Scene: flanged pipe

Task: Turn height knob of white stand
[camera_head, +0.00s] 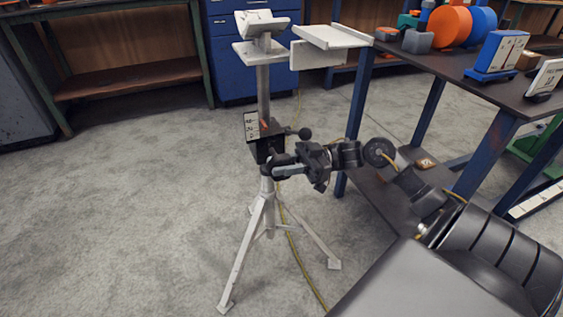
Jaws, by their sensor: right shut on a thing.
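The white stand (258,205) stands upright on its tripod legs on the grey floor, with a V-shaped head (263,20) at the top of its post. A black block (264,150) with a small white scale (251,126) sits midway up the post. A dark lever with a round end (304,133) sticks out to the right of the block. My right gripper (277,164) reaches in from the right and is shut at the lower part of the block, on what seems to be the height knob, which its fingers mostly hide. My left gripper is not in view.
A dark table (460,78) with blue legs and several coloured parts stands at the right. A white plate (332,38) is beside the stand's head. A yellow cable (294,250) lies on the floor behind the stand. Floor to the left is clear.

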